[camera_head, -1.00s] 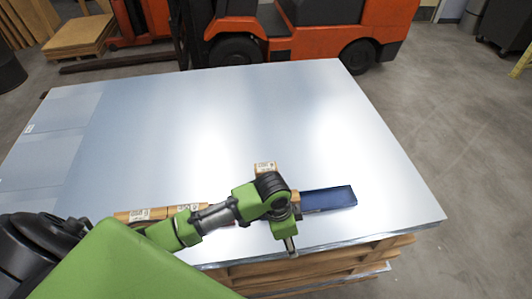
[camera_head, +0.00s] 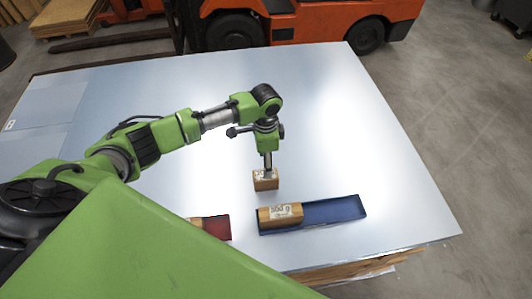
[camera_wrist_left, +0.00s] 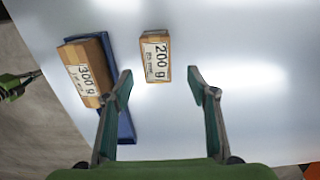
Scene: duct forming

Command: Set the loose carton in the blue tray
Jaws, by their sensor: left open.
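The loose carton (camera_head: 265,182) is a small brown box standing on the metal sheet behind the blue tray (camera_head: 340,211). In the left wrist view this carton (camera_wrist_left: 156,60) has a "200 g" label. The blue tray (camera_wrist_left: 126,128) holds another labelled carton (camera_head: 281,215) at its left end; its right part is empty. That carton (camera_wrist_left: 90,72) reads "300 g" in the wrist view. My left gripper (camera_head: 267,168) points down at the loose carton. In the wrist view its open fingers (camera_wrist_left: 160,85) are spread wide, with the carton ahead between their lines and nothing held.
A red tray (camera_head: 222,227) with a carton lies left of the blue tray, partly hidden by my arm. The sheet (camera_head: 390,150) is clear behind and right. An orange forklift (camera_head: 290,22) stands beyond it. A green and black part, apparently my right arm, shows at the wrist view's left edge.

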